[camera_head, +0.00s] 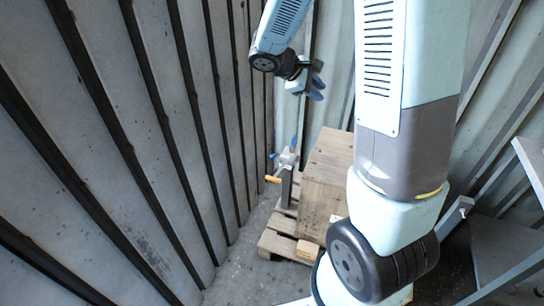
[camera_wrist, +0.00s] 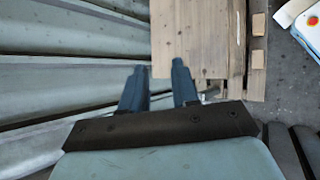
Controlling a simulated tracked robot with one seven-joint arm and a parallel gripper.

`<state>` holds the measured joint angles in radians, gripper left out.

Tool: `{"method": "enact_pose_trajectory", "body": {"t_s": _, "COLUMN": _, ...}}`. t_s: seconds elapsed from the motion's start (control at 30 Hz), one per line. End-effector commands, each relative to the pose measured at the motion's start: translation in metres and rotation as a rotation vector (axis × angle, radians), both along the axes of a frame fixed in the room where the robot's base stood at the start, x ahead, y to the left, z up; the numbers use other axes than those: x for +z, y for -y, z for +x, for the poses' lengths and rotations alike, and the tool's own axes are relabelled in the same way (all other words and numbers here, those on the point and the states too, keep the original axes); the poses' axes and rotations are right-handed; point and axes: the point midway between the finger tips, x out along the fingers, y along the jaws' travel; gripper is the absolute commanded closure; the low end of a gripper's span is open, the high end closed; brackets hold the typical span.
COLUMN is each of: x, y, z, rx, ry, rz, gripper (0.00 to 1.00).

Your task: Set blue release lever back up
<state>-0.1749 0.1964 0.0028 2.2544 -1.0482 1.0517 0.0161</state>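A small grey fixture (camera_head: 286,160) stands on a dark post beside the wooden crate in the head view. It has a short upright blue part (camera_head: 293,143) on top, a small blue end (camera_head: 272,156) at its left and an orange handle (camera_head: 272,179) low at the left. I cannot tell for sure which blue part is the release lever. My gripper (camera_head: 317,89) is well above the fixture, empty. In the wrist view its two dark blue fingers (camera_wrist: 160,76) stand apart. There a thin grey piece (camera_wrist: 210,92) shows right of the fingers; the lever cannot be made out.
The wooden crate (camera_head: 328,185) sits on a pallet (camera_head: 275,243) right of the fixture; it also shows in the wrist view (camera_wrist: 200,35). A ribbed metal wall (camera_head: 120,150) runs close on the left. A grey metal frame (camera_head: 510,240) stands at the right.

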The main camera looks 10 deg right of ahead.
Motion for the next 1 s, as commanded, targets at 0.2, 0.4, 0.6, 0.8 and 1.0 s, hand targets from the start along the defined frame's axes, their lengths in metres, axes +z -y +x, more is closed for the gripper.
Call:
{"method": "enact_pose_trajectory", "body": {"t_s": 0.2, "x": -0.05, "y": -0.009, "z": 0.047, "rx": 0.168, "ry": -0.112, "rz": -0.153, "gripper": 0.7}}
{"method": "enact_pose_trajectory", "body": {"t_s": 0.4, "x": -0.101, "y": -0.024, "z": 0.086, "rx": 0.334, "ry": -0.2, "rz": -0.28, "gripper": 0.7}}
{"method": "enact_pose_trajectory", "body": {"t_s": 0.6, "x": -0.16, "y": -0.045, "z": 0.119, "rx": 0.512, "ry": -0.281, "rz": -0.393, "gripper": 0.7}}
{"method": "enact_pose_trajectory", "body": {"t_s": 0.8, "x": -0.228, "y": -0.07, "z": 0.142, "rx": 0.7, "ry": -0.352, "rz": -0.495, "gripper": 0.7}}
{"method": "enact_pose_trajectory", "body": {"t_s": 1.0, "x": -0.303, "y": -0.099, "z": 0.153, "rx": 0.896, "ry": -0.414, "rz": -0.58, "gripper": 0.7}}
